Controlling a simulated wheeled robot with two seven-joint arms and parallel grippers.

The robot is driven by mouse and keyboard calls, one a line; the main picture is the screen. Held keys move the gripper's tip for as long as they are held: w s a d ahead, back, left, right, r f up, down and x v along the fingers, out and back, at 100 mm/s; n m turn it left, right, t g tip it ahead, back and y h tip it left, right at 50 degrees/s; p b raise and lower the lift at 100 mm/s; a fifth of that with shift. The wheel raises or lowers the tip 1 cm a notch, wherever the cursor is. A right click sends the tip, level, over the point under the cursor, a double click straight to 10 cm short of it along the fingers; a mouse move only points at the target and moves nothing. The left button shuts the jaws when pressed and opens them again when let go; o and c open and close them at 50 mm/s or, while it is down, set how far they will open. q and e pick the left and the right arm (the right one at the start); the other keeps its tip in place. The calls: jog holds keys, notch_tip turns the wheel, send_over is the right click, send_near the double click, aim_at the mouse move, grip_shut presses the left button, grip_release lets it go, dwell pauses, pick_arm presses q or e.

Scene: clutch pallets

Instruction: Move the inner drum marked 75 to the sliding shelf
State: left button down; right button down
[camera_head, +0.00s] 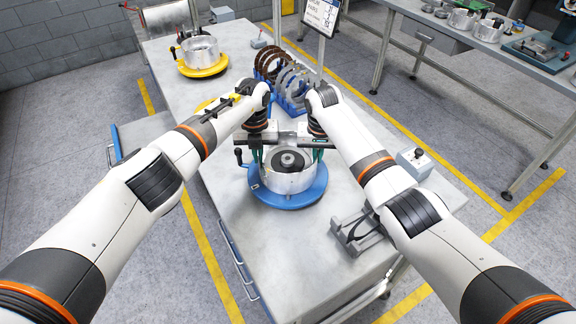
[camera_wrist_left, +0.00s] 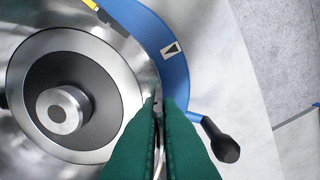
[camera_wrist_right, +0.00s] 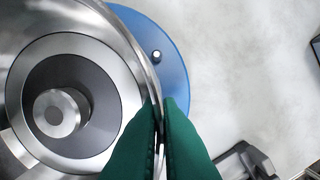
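A silver metal drum (camera_head: 288,181) with a dark ring and central hub sits on a round blue pallet (camera_head: 290,200) on the bench. No number is readable on it. My left gripper (camera_head: 257,155) and right gripper (camera_head: 318,154) point down at opposite sides of the drum. In the left wrist view the green fingers (camera_wrist_left: 158,102) are closed over the drum's wall. In the right wrist view the green fingers (camera_wrist_right: 158,104) also close on the wall. A grey shelf (camera_head: 146,132) with a blue handle juts from the bench's left side; it may be the sliding shelf.
Another silver drum (camera_head: 200,50) stands on a yellow pallet (camera_head: 203,66) at the back left. A blue rack of rings (camera_head: 289,100) and a sign (camera_head: 321,15) stand behind the blue pallet. A grey fixture (camera_head: 358,233) and a switch box (camera_head: 415,163) are at the right.

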dwell(0.5)
pick_arm(q)
jog(key=shift+w+r, duration=0.2)
pick_arm(e)
jog(key=shift+w+r, duration=0.2)
jog(key=shift+r, duration=0.05)
